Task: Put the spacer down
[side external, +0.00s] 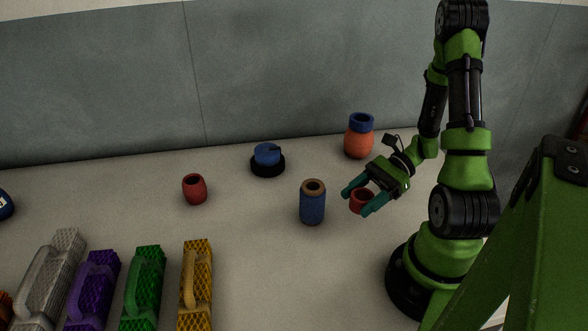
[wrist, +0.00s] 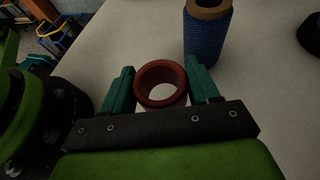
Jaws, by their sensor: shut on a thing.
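A red ring-shaped spacer (side external: 361,201) is between the teal fingers of my gripper (side external: 364,199). In the wrist view the spacer (wrist: 161,84) shows its hollow bore, with pale surface visible through it, and my gripper (wrist: 160,88) is shut on it from both sides. I cannot tell whether the spacer touches the table. A second red, barrel-shaped piece (side external: 194,189) stands upright on the table to the left, away from my gripper.
A blue twine spool (side external: 312,204) stands close left of my gripper. An orange jar with a blue top (side external: 359,137) and a blue knob on a black base (side external: 267,158) stand behind. Several netted blocks (side external: 144,287) lie front left. The table between is clear.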

